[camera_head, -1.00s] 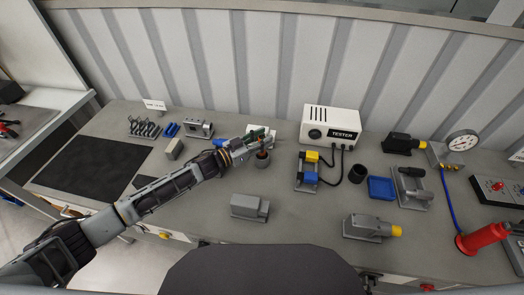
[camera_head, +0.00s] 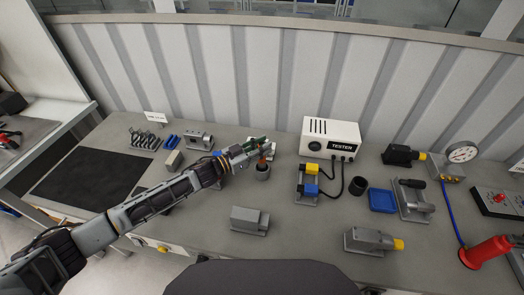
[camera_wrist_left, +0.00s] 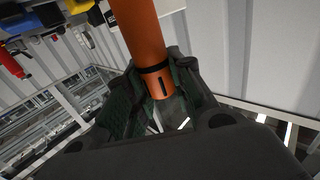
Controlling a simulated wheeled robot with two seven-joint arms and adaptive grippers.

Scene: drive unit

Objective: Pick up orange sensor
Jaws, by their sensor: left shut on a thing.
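The orange sensor (camera_wrist_left: 151,40) is a cylinder with a black ring near its lower end in the left wrist view. My left gripper (camera_wrist_left: 165,92) is shut on it, with a green-padded finger on either side. In the head view my left gripper (camera_head: 258,147) is over the back middle of the bench, and a small orange part of the sensor (camera_head: 263,155) shows there. A small dark cup (camera_head: 262,172) stands just below it. I cannot tell whether the sensor's lower end is clear of the cup. My right gripper is not in view.
A white tester box (camera_head: 331,138) stands behind and to the right. A grey block (camera_head: 249,221) lies in front. A blue tray (camera_head: 382,201) and a grey motor with a yellow end (camera_head: 370,241) are further right. Bare bench (camera_head: 305,232) lies between.

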